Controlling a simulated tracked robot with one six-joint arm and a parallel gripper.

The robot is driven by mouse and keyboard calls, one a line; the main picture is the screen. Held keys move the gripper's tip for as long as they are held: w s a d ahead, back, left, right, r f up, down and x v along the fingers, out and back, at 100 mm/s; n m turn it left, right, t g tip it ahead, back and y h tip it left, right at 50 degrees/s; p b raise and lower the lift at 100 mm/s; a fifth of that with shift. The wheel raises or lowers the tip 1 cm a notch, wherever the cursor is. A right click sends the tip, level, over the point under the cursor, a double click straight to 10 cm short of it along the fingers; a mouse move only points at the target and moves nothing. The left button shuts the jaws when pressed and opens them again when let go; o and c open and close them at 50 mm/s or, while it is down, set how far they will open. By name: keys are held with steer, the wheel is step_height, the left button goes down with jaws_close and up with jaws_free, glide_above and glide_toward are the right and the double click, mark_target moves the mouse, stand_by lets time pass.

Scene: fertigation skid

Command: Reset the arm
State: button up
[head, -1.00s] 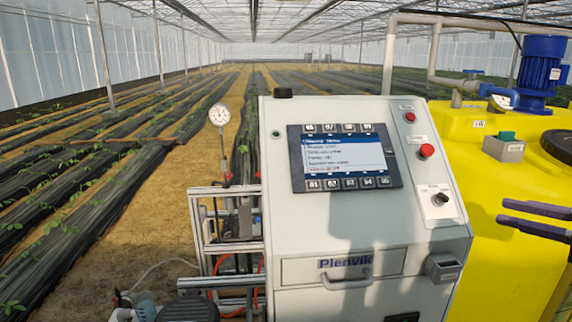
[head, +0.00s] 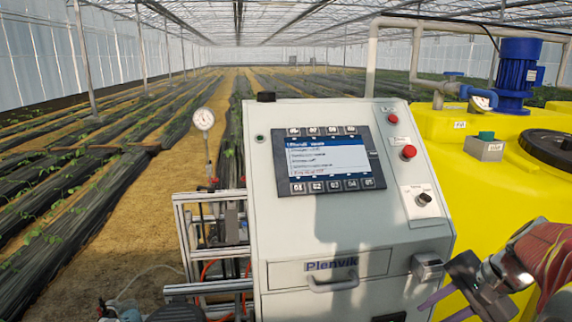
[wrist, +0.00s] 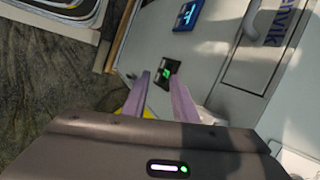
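My gripper (head: 432,312) is at the lower right of the head view, in front of the yellow tank and beside the lower right of the control cabinet (head: 415,240). Its purple-grey fingers point left and down. The wrist view shows the two fingers (wrist: 158,76) apart with nothing between them, so it is open and empty. Beyond the fingertips are a small black panel with a green mark (wrist: 165,77) and a blue display (wrist: 186,17). The cabinet carries a lit screen (head: 322,157), a red button (head: 409,152) and a dark knob (head: 423,199).
The yellow tank (head: 485,215) with a blue motor (head: 518,70) and black lid (head: 556,148) fills the right. A gauge (head: 203,118) stands left of the cabinet by a metal frame (head: 180,215). A grey box (head: 428,266) juts from the cabinet near my gripper.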

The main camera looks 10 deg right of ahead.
steer(key=s+a+r+n+h, duration=0.1)
steer(key=s+a+n, duration=0.2)
steer(key=a+n, duration=0.4)
steer(key=s+a+r+n+h, duration=0.1)
steer(key=a+n, duration=0.7)
steer(key=a, duration=1)
steer(key=shift+s+a+t+h, duration=0.2)
steer(key=shift+s+t+h, duration=0.25)
steer(key=shift+s, duration=0.5)
